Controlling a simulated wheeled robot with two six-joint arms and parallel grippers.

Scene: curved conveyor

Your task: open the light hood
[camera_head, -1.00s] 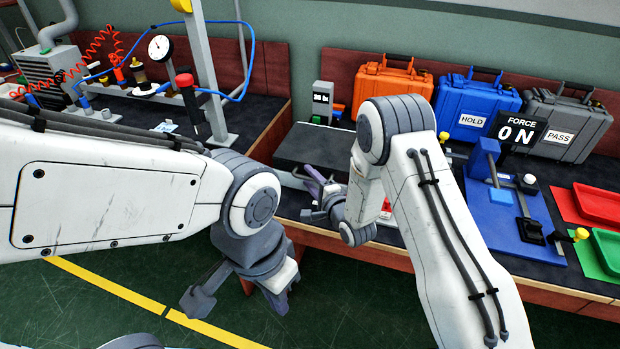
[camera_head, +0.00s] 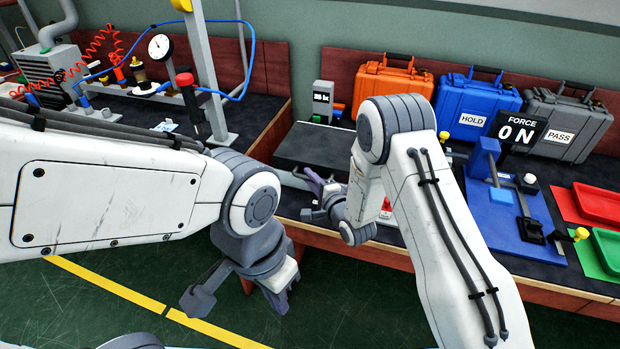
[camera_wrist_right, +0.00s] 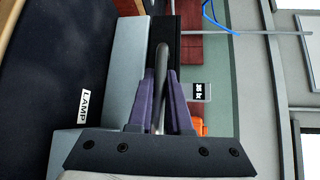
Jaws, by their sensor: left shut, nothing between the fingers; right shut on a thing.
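The light hood (camera_head: 318,146) is a dark flat-topped lid on a pale box at the middle of the bench in the head view. My right gripper (camera_head: 313,181) is at its front edge. In the wrist view the purple fingers of my right gripper (camera_wrist_right: 160,92) are shut on a grey bar handle (camera_wrist_right: 161,58). My left gripper (camera_head: 280,300) is shut and empty, hanging in front of the bench, apart from the hood.
A small light meter (camera_head: 322,98) stands behind the hood; it also shows in the wrist view (camera_wrist_right: 201,92). Orange (camera_head: 392,88), blue (camera_head: 478,106) and grey (camera_head: 566,122) cases stand at the back. A blue force fixture (camera_head: 510,225) and red (camera_head: 598,203) and green trays are at the right.

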